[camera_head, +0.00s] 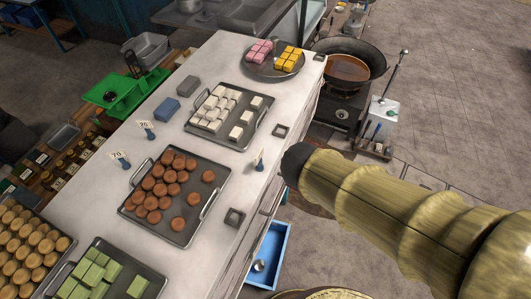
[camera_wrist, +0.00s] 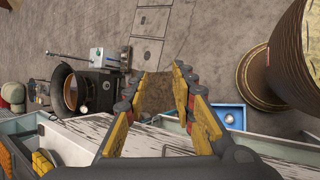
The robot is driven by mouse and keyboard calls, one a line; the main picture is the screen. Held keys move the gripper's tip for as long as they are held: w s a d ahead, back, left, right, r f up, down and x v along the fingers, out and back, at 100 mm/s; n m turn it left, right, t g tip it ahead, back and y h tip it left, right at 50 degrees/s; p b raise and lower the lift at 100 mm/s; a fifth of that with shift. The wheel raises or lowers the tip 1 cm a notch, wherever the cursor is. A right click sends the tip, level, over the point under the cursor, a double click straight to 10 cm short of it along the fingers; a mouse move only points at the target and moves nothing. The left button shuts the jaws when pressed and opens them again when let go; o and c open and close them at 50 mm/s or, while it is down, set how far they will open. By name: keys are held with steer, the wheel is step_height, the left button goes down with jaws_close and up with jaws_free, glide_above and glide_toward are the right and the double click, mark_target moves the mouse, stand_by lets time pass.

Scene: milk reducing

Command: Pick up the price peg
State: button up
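Several price pegs stand on the white counter in the head view. One peg (camera_head: 120,158) has a card reading 70 and a blue base, left of the brown-patty tray. A second peg (camera_head: 147,131) has a numbered card and stands above it. A third peg (camera_head: 259,161) stands near the counter's right edge, its card seen nearly edge-on. My gripper (camera_wrist: 160,76) shows in the wrist view with its yellow and dark fingers apart and no peg between them. My arm comes in from the right in the head view; its fingers cannot be made out there. I cannot make out a peg in the wrist view.
Trays of brown patties (camera_head: 205,222), white blocks (camera_head: 190,127) and pink and yellow pieces (camera_head: 248,71) stand on the counter (camera_head: 235,185). A stove with a wok (camera_head: 372,60) stands at right. A blue bin (camera_head: 279,237) is below the counter edge.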

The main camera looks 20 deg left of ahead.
steer(key=w+a+r+n+t+p, duration=0.15)
steer(key=a+n+t+p, duration=0.25)
steer(key=a+n, duration=0.7)
steer(key=n+t+y+p, duration=0.3)
steer(key=n+t+y, duration=0.15)
steer(key=n, duration=0.25)
glide_toward(259, 153)
steer(key=w, duration=0.4)
steer(key=shift+g, duration=0.25)
steer(key=x, duration=0.4)
steer(key=f+x, duration=0.1)
steer(key=x, duration=0.1)
steer(key=shift+d+f+p, duration=0.15)
steer(key=shift+f+p, duration=0.05)
steer(key=shift+p, duration=0.2)
jaws_close()
